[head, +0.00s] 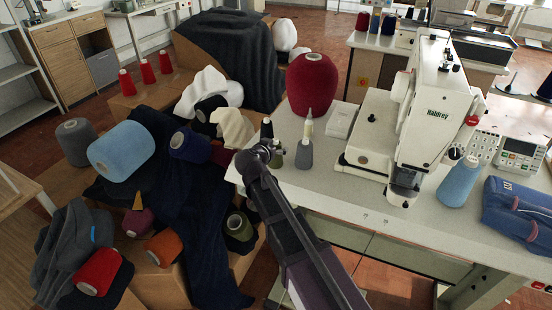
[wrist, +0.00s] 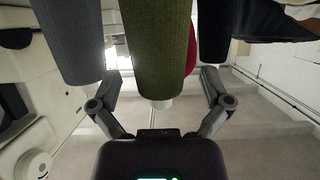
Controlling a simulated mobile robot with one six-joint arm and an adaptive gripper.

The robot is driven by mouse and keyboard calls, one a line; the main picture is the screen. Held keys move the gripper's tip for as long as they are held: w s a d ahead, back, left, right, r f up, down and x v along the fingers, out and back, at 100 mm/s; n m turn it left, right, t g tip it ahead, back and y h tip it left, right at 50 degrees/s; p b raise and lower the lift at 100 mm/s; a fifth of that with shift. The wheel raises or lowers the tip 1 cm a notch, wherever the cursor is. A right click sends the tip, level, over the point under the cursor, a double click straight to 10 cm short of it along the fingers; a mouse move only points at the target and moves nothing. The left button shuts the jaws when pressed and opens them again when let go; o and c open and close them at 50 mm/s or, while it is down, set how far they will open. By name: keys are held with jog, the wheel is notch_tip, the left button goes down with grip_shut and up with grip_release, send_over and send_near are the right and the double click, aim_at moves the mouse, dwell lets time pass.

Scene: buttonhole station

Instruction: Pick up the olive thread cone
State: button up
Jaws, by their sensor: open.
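The olive thread cone (wrist: 158,50) fills the middle of the wrist view, between the two fingers of my gripper (wrist: 162,82). My gripper is open, with a gap visible between each finger and the cone. In the head view my gripper (head: 268,147) is at the left edge of the white sewing table, and the olive cone (head: 276,159) is mostly hidden behind it. A grey cone (wrist: 70,40) stands close on one side and a dark cone (wrist: 214,32) on the other.
The grey cone (head: 304,155) and dark cone (head: 266,128) stand tight beside it. A big red cone (head: 313,85) is behind, and a white sewing machine (head: 428,105) is to the right. Another olive-green cone (head: 239,226) lies in the cloth pile at left.

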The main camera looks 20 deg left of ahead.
jog(key=shift+w+f, duration=0.1)
jog(key=shift+w, duration=0.15)
dwell(0.3)
jog(key=c, duration=1.3)
